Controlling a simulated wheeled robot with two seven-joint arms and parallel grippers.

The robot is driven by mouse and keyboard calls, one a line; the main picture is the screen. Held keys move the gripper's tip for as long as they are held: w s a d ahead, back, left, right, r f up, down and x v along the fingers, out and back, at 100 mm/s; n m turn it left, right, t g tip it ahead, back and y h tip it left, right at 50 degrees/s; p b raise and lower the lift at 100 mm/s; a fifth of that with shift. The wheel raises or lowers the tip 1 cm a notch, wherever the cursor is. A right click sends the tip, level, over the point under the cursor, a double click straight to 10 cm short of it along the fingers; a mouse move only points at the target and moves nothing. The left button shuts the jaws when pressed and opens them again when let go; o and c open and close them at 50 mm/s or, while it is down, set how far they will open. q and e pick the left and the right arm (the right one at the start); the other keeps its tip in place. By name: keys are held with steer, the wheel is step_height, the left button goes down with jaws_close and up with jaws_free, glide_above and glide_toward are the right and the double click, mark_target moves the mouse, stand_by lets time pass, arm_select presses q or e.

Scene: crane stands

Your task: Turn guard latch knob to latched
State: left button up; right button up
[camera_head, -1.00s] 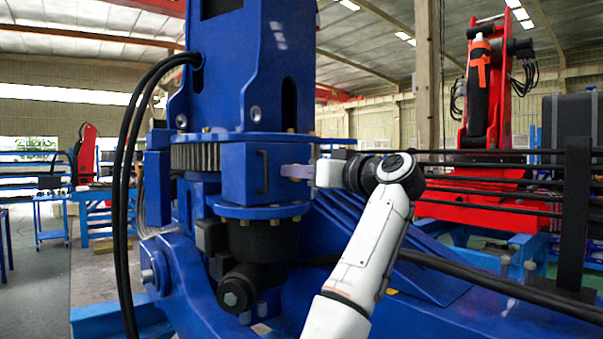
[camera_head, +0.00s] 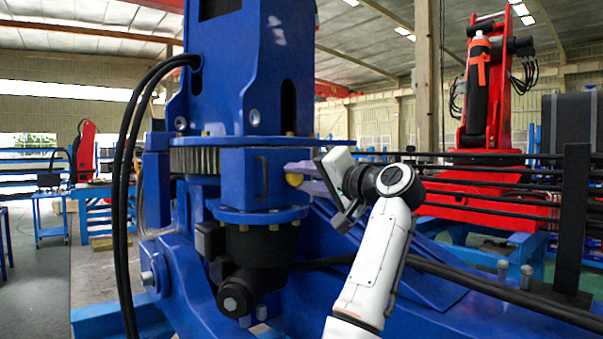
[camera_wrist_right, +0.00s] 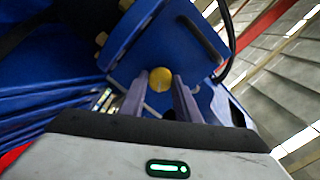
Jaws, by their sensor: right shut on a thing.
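The guard latch knob (camera_head: 294,180) is a small round yellow knob on the right side of the blue guard housing (camera_head: 243,176). In the right wrist view the knob (camera_wrist_right: 160,79) sits between the tips of my two grey fingers. My right gripper (camera_head: 291,172) is shut on the knob, with its white body rolled over at a tilt. The gripper (camera_wrist_right: 160,86) partly hides the knob's base. No latch mark is readable, so I cannot tell the knob's angle. My left gripper is not in view.
A toothed ring (camera_head: 195,160) and blue flange lie beside and above the housing. Black hoses (camera_head: 125,190) hang at the left. A thick black cable (camera_head: 470,288) runs low at the right, below several dark horizontal rods. A red crane (camera_head: 488,100) stands behind.

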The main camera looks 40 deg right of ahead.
steer(key=m, duration=0.2)
steer(key=shift+m+p, duration=0.35)
steer(key=shift+m, duration=0.05)
steer(key=shift+f+m, duration=0.1)
steer(key=shift+m, duration=1.9)
steer(key=o, duration=1)
steer(key=s+b, duration=0.2)
steer(key=s, duration=0.8)
steer(key=shift+s+d+b, duration=0.15)
steer(key=shift+d+b, duration=0.15)
steer(key=shift+d, duration=0.15)
